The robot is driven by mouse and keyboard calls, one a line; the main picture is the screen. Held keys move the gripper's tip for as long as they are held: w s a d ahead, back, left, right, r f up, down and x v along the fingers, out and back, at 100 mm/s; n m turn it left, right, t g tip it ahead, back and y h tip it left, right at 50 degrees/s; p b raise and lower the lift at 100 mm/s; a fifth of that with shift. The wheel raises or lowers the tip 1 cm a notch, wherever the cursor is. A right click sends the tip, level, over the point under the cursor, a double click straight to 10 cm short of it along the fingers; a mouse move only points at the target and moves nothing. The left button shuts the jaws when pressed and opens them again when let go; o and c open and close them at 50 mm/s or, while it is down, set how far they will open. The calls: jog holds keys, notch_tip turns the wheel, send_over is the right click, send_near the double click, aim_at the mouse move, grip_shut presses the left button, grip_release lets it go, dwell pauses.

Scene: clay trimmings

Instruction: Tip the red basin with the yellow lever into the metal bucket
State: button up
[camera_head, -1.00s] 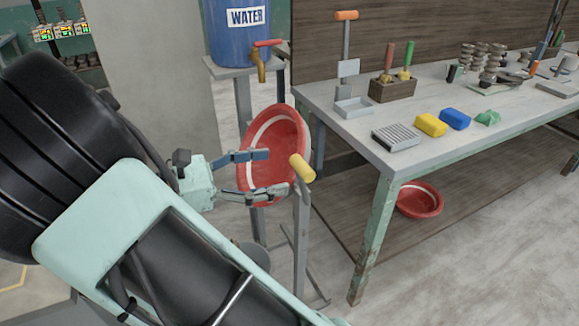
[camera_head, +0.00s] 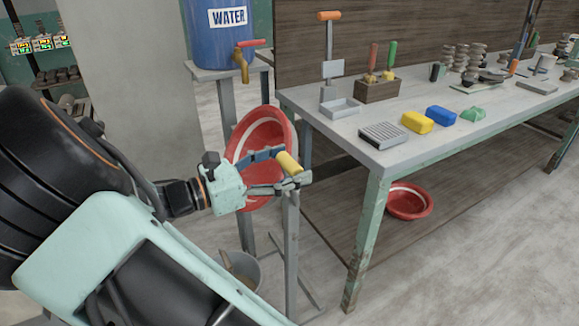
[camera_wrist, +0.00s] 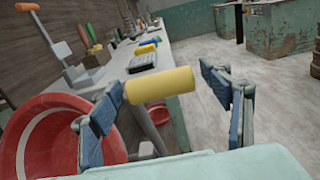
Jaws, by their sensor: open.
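The yellow lever (camera_head: 288,162) sticks up at the stand's right side. In the wrist view the yellow lever (camera_wrist: 160,85) lies between the open fingers, nearer the left one. My gripper (camera_head: 284,166) is open around the lever; I cannot tell whether a finger touches it. The metal bucket (camera_head: 241,268) stands on the floor below the basin, partly hidden by my arm.
A workbench (camera_head: 350,140) with soap-like blocks, a tool holder and a grater-like block stands at the right. Another red basin (camera_head: 408,201) sits on its lower shelf. A blue water barrel (camera_head: 222,32) with a tap stands behind. Floor at the lower right is clear.

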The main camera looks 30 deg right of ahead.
jog(key=shift+d, duration=0.25)
jog(key=shift+s, duration=0.1)
jog(key=c, duration=1.5)
jog(key=shift+a+f+h+p, duration=0.1)
jog(key=shift+a+h+p, duration=0.3)
jog(key=shift+a+p, duration=0.1)
jog(key=shift+c, duration=0.2)
jog(key=shift+s+a+f+h+p, duration=0.1)
jog(key=shift+a+f+h+p, duration=0.2)
jog(key=shift+a, duration=0.2)
jog(key=shift+a+f+h+p, duration=0.15)
jog(key=shift+a+h+p, duration=0.1)
jog(key=shift+a+h, duration=0.2)
jog(key=a+f+p, duration=0.2)
jog(key=a, duration=0.1)
jog(key=shift+a+p, duration=0.15)
jog(key=shift+p, duration=0.25)
jog(key=shift+a+f, duration=0.25)
jog(key=shift+f, duration=0.05)
